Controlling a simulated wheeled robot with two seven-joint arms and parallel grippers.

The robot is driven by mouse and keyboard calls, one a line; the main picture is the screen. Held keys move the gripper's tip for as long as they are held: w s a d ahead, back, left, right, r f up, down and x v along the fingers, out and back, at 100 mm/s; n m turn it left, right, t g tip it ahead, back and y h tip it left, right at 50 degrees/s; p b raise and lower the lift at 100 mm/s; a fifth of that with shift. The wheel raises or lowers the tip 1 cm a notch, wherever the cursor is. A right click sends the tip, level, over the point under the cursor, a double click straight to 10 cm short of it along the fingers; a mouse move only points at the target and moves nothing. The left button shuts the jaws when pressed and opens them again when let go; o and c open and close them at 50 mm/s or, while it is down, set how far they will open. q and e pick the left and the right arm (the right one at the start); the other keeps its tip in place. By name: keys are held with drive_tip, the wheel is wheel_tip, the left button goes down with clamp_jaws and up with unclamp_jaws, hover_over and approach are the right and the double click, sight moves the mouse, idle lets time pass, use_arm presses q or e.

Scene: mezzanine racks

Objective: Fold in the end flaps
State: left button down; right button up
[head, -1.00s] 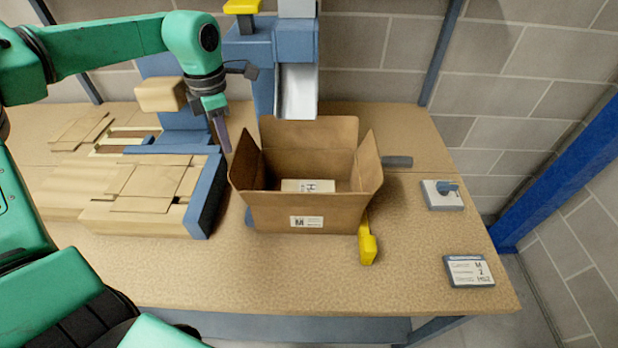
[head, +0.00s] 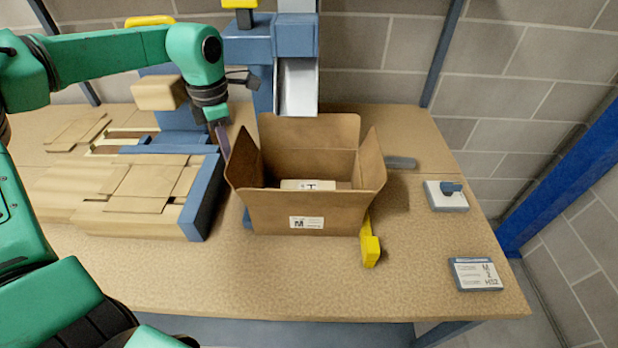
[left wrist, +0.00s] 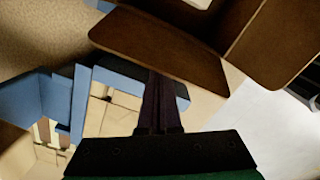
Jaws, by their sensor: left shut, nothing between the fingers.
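An open brown cardboard box (head: 268,214) stands on the bench with a white label on its front. Its left end flap (head: 246,158) and right end flap (head: 371,160) stand up and lean outward. The back flap (head: 310,131) also stands up. A small labelled packet (head: 308,184) lies inside. My left gripper (head: 224,150) is shut and empty, pointing down just outside the left end flap. In the left wrist view its closed fingers (left wrist: 160,88) overlap a brown flap (left wrist: 165,45); I cannot tell whether they touch. My right gripper is out of view.
Flat cartons (head: 150,185) lie left of the box beside a blue rail. A blue post with a metal chute (head: 297,90) rises behind. The front bench is clear.

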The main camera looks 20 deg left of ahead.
use_arm(q)
drive_tip(key=shift+w+d+f+b, duration=0.1)
drive_tip(key=shift+w+d+b, duration=0.1)
drive_tip(key=shift+d, duration=0.45)
drive_tip(key=shift+w+d+b, duration=0.1)
drive_tip(key=shift+d+b, duration=0.1)
drive_tip(key=shift+d, duration=0.45)
drive_tip(key=shift+w+d+f+b, duration=0.1)
drive_tip(key=shift+w+d+b, duration=0.1)
drive_tip(key=shift+d, duration=0.45)
wheel_tip(320, 180, up, 7)
drive_tip(key=w+d+p, duration=0.1)
drive_tip(key=d+p, duration=0.1)
drive_tip(key=p, duration=0.2)
drive_tip(key=shift+d+r, duration=0.2)
drive_tip(key=shift+w, duration=0.1)
